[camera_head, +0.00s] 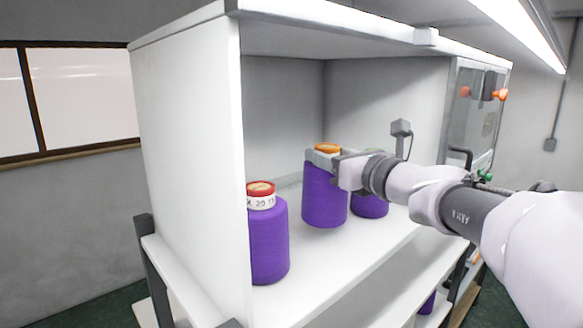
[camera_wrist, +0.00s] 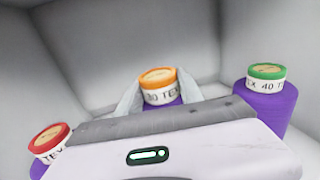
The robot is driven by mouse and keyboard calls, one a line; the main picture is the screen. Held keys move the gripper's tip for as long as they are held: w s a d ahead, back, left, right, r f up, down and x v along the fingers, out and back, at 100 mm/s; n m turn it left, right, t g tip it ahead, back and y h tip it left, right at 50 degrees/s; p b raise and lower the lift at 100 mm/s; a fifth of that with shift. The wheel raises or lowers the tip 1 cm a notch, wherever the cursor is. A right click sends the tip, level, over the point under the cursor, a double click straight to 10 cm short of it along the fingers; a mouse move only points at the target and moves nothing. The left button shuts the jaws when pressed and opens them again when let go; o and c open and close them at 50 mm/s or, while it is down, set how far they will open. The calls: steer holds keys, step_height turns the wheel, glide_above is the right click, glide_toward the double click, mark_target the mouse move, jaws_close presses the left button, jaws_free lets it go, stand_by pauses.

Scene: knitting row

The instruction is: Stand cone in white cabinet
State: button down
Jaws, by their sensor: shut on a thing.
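My gripper (camera_head: 324,157) is shut on the top of a purple cone (camera_head: 325,197) with an orange cap, inside the white cabinet (camera_head: 190,150). The cone is upright, between two other purple cones. I cannot tell whether its base touches the shelf. In the wrist view the orange cap (camera_wrist: 158,77) and its white label show between the fingers (camera_wrist: 158,98); most of the cone's body is hidden by my gripper.
A red-capped purple cone (camera_head: 268,240) stands at the shelf's front left. Another purple cone (camera_head: 369,206) stands to the right, partly behind my arm; its green cap (camera_wrist: 267,71) shows in the wrist view. The white shelf (camera_head: 345,260) is bare in front.

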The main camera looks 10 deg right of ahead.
step_height(320, 180, down, 4)
steer(key=shift+s+d+r+b, duration=0.1)
steer(key=shift+r+b, duration=0.05)
steer(key=shift+b, duration=0.15)
steer(key=c, duration=0.7)
jaws_free()
steer(key=shift+c, duration=0.2)
steer(key=b, duration=0.2)
glide_toward(328, 173)
steer(key=shift+w+d+f, duration=0.25)
steer(key=shift+w+d, duration=0.2)
steer(key=shift+w, duration=0.1)
steer(key=shift+w+d+f, duration=0.2)
steer(key=shift+w+d, duration=0.3)
steer(key=shift+w, duration=0.05)
